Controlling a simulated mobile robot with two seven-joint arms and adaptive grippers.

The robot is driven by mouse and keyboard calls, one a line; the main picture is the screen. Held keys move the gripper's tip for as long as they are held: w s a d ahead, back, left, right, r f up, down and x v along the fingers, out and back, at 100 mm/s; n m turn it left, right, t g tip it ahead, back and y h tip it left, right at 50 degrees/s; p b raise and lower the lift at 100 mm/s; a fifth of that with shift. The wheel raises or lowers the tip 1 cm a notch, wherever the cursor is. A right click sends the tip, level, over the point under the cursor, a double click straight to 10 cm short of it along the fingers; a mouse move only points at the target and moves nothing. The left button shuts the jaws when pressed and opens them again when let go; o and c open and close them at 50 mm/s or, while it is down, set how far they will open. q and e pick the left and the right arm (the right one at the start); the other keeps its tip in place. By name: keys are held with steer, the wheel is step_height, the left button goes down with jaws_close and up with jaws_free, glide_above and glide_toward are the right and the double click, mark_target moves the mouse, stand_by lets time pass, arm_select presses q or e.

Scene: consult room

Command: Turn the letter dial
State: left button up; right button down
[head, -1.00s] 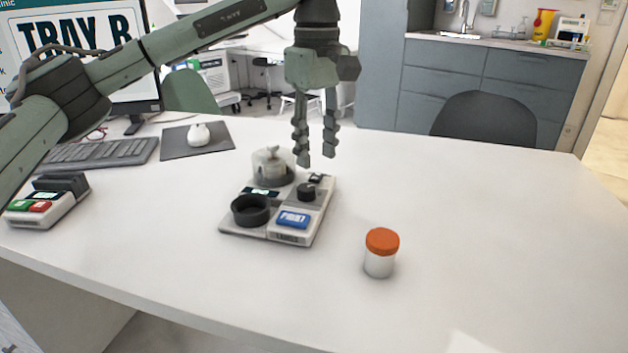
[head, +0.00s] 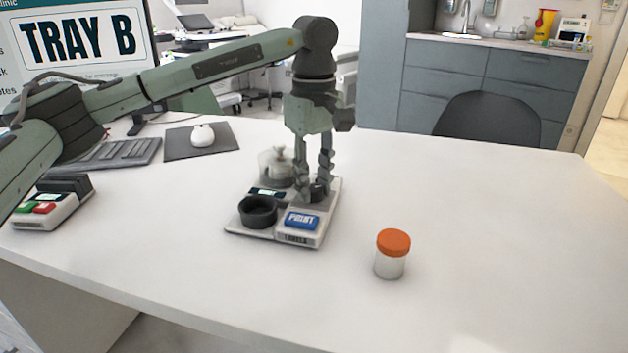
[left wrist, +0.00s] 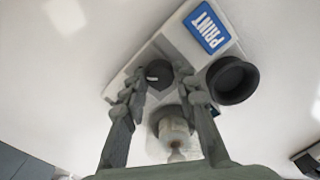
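The letter dial (head: 317,189) is a small dark round knob on the light grey label device (head: 288,238). In the left wrist view the dial (left wrist: 158,74) has a pale mark on its top. My left gripper (head: 311,196) points down over the device. Its two fingers are apart, one on each side of the dial, with the tips down near its level. In the left wrist view the fingertips (left wrist: 159,76) flank the dial with small gaps, so contact cannot be made out. The dial's letter cannot be read. My right gripper is not in view.
The device also carries a blue PRINT button (head: 302,221), a black round cup (head: 258,210) and a clear dome (head: 277,166). An orange-lidded jar (head: 392,254) stands to the right. A monitor (head: 80,40) reads TRAY B. The table's right side is clear.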

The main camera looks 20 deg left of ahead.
arm_select(q)
jaws_close()
steer(key=shift+n, duration=0.3)
steer(key=n, duration=0.3)
steer(key=shift+n, duration=0.3)
steer(key=n, duration=0.5)
steer(key=shift+n, duration=0.4)
steer(key=o, duration=0.7)
jaws_free()
